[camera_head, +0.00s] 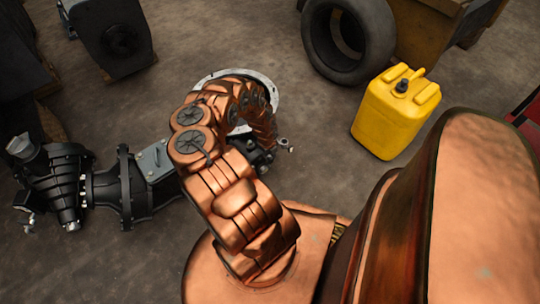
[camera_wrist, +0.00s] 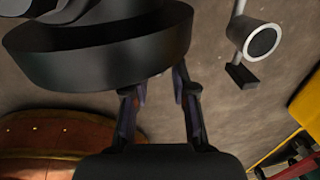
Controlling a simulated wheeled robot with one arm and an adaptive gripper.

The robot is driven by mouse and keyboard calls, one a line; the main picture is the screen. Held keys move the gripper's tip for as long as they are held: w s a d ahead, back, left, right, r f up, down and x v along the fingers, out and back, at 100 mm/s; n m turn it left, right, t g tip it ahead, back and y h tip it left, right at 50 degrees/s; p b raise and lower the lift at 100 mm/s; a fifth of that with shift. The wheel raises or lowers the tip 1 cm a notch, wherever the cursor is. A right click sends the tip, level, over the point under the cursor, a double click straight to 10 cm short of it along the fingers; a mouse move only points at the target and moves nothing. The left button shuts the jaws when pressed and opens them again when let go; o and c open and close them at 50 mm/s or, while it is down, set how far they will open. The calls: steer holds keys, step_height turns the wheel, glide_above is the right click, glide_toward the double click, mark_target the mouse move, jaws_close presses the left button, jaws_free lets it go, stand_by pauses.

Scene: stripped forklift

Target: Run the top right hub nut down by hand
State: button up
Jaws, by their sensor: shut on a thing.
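My gripper (camera_wrist: 157,88) shows in the wrist view with its two dark fingers reaching up to a large black round part (camera_wrist: 100,62). The fingertips are hidden at that part's edge. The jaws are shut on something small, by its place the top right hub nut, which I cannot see. In the head view my gripper (camera_head: 262,157) is a dark shape beyond my copper arm, mostly covered by it. The axle (camera_head: 133,185), with black and grey housings, lies at the left and runs behind my arm. A pale round flange (camera_head: 272,88) shows behind the arm.
A yellow canister (camera_head: 392,118) stands on the floor to the right. A tyre (camera_head: 350,40) is behind it, near a wooden crate (camera_head: 425,30). A grey cylindrical fitting (camera_wrist: 255,40) shows right of the fingers in the wrist view. Floor between axle and canister is clear.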

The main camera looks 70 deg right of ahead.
steer(key=shift+s+d, duration=0.15)
steer(key=shift+d, duration=0.25)
steer(key=shift+d+f+t+b, duration=0.15)
steer(key=shift+t+b, duration=0.15)
steer(key=shift+b, duration=0.8)
steer(key=t+y+b, duration=0.1)
steer(key=y+b, duration=0.2)
steer(key=b, duration=0.3)
steer(key=shift+f+t+y, duration=0.1)
steer(key=shift+t+y, duration=0.2)
jaws_close()
steer(key=shift+a+t+y+b, duration=0.3)
steer(key=shift+y+b, duration=0.1)
steer(key=shift+b, duration=0.6)
steer(key=shift+a+r, duration=0.2)
steer(key=shift+r, duration=0.05)
steer(key=o, duration=0.6)
jaws_free()
steer(key=shift+w+a, duration=0.1)
steer(key=shift+w, duration=0.1)
steer(key=shift+o, duration=0.2)
